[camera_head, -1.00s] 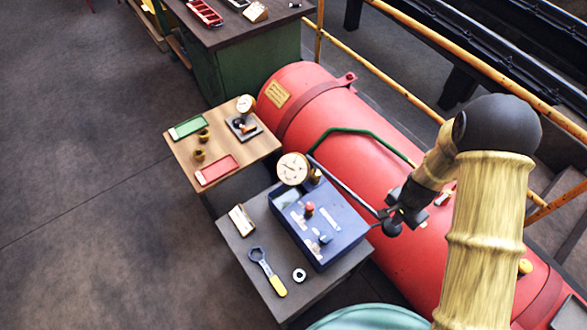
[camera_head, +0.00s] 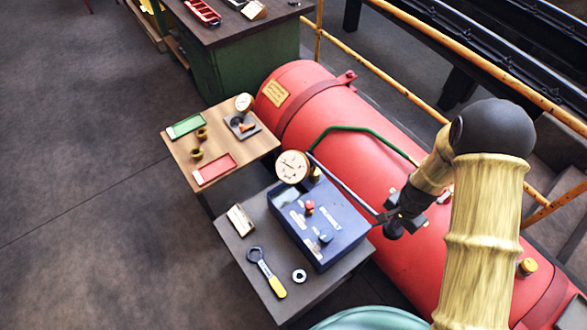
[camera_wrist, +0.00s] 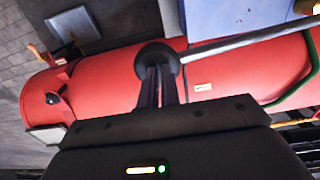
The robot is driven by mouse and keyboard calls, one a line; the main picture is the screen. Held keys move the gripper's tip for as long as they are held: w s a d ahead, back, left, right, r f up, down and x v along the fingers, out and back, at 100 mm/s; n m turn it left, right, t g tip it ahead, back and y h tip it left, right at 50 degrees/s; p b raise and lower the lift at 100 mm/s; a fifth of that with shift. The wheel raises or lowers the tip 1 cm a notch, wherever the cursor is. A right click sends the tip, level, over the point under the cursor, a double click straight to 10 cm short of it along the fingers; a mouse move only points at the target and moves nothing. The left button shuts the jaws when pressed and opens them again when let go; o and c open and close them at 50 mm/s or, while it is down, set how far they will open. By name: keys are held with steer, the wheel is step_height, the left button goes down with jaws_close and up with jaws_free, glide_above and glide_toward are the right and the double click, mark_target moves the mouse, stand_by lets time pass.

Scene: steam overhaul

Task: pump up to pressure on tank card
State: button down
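The blue hand pump (camera_head: 322,241) stands on a dark table, with a red knob and a blue knob on top. A round white gauge (camera_head: 292,167) rises at its back corner; its reading is too small to tell. The pump's lever (camera_head: 345,190) slants out over the red tank (camera_head: 325,105). My gripper (camera_head: 391,224) is at the lever's outer end. The wrist view shows the fingers (camera_wrist: 158,82) closed on the lever's black ball knob (camera_wrist: 155,58). A yellow card (camera_head: 276,93) is on the tank's far end; its writing is unreadable.
A spanner (camera_head: 266,271), a ring nut (camera_head: 299,275) and a small card block (camera_head: 240,219) lie on the dark table (camera_head: 310,300). A wooden table (camera_head: 190,151) holds green and red trays, brass fittings and a small gauge. A green hose (camera_head: 355,130) and yellow railing (camera_head: 400,92) are nearby.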

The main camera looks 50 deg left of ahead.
steer(key=shift+f+b, duration=4.2)
steer(key=shift+f, duration=2)
step_height(320, 180, up, 17)
steer(key=p, duration=1.2)
steer(key=shift+a+f, duration=0.15)
steer(key=shift+f, duration=0.15)
steer(key=shift+f, duration=0.1)
steer(key=shift+f+b, duration=0.8)
steer(key=shift+f, duration=0.15)
